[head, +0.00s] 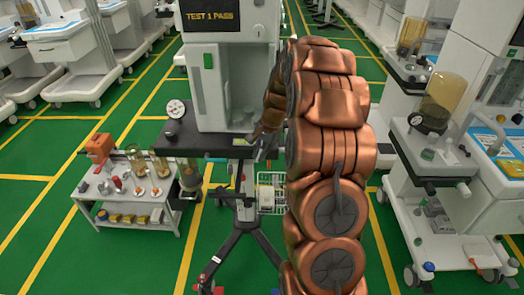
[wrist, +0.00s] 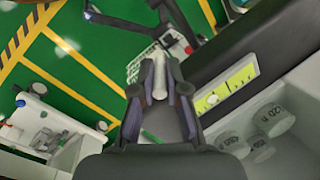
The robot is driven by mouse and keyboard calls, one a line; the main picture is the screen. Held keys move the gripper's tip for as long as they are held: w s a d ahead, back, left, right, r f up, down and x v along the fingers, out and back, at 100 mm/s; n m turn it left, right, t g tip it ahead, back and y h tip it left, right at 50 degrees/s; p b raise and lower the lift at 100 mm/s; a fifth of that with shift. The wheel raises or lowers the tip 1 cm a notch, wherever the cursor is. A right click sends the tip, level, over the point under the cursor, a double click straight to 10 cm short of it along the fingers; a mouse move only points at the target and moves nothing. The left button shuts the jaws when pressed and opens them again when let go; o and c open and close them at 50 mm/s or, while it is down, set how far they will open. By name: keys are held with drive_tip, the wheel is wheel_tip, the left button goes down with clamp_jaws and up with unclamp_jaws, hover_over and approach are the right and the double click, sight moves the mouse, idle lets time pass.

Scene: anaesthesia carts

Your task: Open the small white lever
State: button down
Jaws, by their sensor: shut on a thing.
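The small white lever (wrist: 159,80) shows in the wrist view as a pale, narrow piece between the two fingertips. My gripper (wrist: 160,72) is shut on it, with one dark finger on each side. The fingers hide the lever's sides, and its mounting is hard to make out. In the head view my gripper (head: 262,142) is small and dark at the anaesthesia machine's (head: 221,80) front right, partly behind my copper-coloured arm. I cannot make out the lever there.
A dark shelf (wrist: 225,50) and a yellow-green label (wrist: 226,89) lie close right of my gripper in the wrist view, with white marked cylinders (wrist: 274,119) below. A low cart (head: 130,212) with bottles stands left. Another machine (head: 428,165) stands right.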

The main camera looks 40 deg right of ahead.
drive_tip(key=shift+w+a+g+h, duration=0.1)
drive_tip(key=shift+a+g+h, duration=0.1)
drive_tip(key=shift+g+h, duration=0.15)
idle(0.3)
drive_tip(key=c, duration=1.2)
unclamp_jaws()
wheel_tip(320, 180, up, 12)
drive_tip(key=s+d, duration=0.1)
drive_tip(key=shift+d, duration=0.35)
drive_tip(key=shift+s+f, duration=0.1)
